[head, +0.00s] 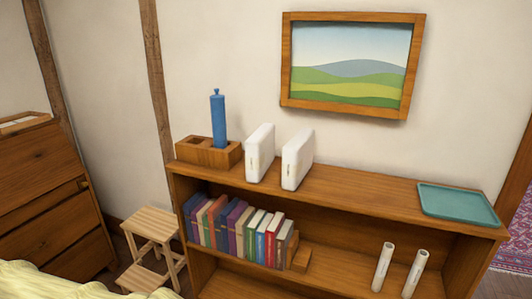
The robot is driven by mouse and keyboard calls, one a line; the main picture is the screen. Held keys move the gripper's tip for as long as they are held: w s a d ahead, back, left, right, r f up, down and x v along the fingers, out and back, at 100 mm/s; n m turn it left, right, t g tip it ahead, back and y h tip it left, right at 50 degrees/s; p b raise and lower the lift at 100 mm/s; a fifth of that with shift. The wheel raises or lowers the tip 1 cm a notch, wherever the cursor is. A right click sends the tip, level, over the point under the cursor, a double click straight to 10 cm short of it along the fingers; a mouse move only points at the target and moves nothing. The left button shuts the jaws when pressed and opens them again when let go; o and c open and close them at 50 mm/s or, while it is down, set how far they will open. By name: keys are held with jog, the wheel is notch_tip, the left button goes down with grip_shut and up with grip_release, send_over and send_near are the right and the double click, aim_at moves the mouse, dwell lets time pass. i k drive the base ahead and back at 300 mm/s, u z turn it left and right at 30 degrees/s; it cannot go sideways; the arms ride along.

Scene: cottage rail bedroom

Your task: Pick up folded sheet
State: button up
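Two white, rounded, slab-like things stand upright on the wooden bookcase top (365,192) in the head view. The left white slab (260,153) and the right white slab (297,160) are parallel with a narrow gap between them. Each has a small mark on its narrow front edge. They could be folded sheets, but I cannot tell for certain. Nothing touches them from the sides. My gripper is not in view.
A wooden box (208,153) with a blue cylinder (217,120) stands left of the slabs. A teal tray (457,204) lies at the right end. Bare top lies between. Books (240,233) and two white rolls stand below. A step stool (150,222) is left.

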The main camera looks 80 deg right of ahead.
aim_at(259, 147)
jog(key=z, duration=0.85)
jog(key=i, duration=1.45)
jog(key=z, duration=1.95)
